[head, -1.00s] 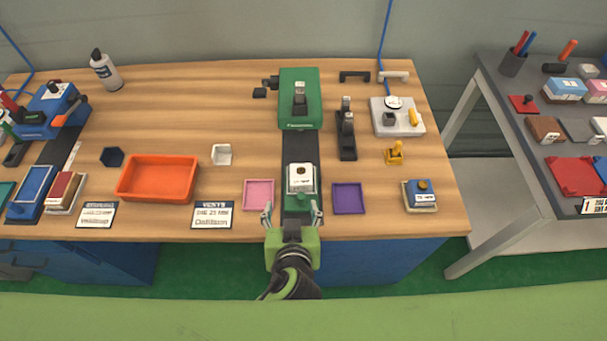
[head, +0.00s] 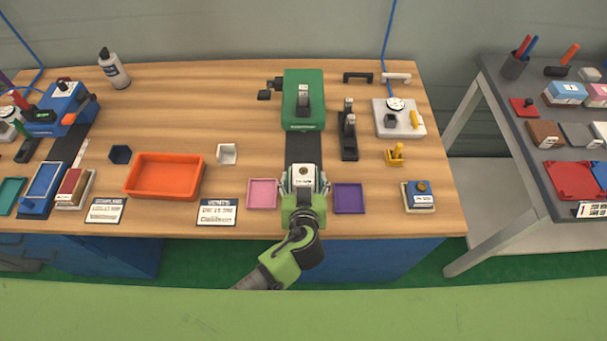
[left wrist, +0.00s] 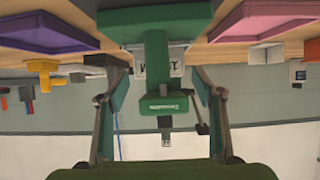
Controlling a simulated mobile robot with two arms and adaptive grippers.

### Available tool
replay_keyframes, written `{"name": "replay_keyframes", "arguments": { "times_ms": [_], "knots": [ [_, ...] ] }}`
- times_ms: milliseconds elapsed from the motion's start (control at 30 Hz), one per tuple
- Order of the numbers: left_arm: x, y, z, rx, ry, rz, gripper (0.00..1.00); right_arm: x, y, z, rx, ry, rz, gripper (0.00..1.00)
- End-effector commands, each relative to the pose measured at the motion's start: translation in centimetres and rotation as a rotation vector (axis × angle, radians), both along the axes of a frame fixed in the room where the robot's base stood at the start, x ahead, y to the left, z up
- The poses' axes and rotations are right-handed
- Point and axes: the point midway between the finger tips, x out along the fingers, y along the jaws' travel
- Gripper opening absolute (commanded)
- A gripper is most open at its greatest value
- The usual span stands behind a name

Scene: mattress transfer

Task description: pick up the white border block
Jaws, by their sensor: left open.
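A white block (head: 304,172) with a dark round spot and a small label on top sits on the dark strip in front of the green machine (head: 303,98). It also shows partly in the left wrist view (left wrist: 179,69), behind a green post. My left gripper (head: 304,188) is open at the table's front edge, with its fingers on either side of the block's near part. Its two fingers also show spread in the left wrist view (left wrist: 160,112). I cannot tell whether they touch the block. My right gripper is not in view.
A pink tray (head: 263,193) lies just left of the block and a purple tray (head: 349,198) just right. An orange bin (head: 164,177) stands farther left. A black stapler-like tool (head: 348,132) stands behind the purple tray.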

Motion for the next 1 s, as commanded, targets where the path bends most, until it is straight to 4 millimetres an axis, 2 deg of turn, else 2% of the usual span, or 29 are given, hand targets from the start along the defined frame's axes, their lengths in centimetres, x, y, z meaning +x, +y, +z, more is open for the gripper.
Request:
{"name": "replay_keyframes", "arguments": {
  "times_ms": [33,200,500,533,600,700,1000],
  "knots": [
    [0.7,0.1,0.1,0.004,-0.001,0.000,0.61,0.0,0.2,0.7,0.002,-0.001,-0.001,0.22],
    [2.1,0.0,-1.0,0.002,0.001,-0.001,0.61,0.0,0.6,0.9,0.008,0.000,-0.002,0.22],
    [2.4,0.1,-1.4,0.000,0.001,-0.001,0.61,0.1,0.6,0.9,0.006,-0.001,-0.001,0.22],
    [2.4,0.0,-1.3,0.000,0.001,-0.001,0.58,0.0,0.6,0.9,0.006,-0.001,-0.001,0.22],
    [2.4,0.0,-1.3,0.000,0.001,-0.001,0.40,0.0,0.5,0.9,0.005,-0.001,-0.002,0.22],
    [2.4,0.0,-1.3,0.000,0.001,-0.001,0.18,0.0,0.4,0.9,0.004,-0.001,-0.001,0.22],
    [2.4,0.0,-1.3,0.000,0.001,-0.001,0.18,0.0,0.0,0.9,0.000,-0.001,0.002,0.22]
  ]
}}
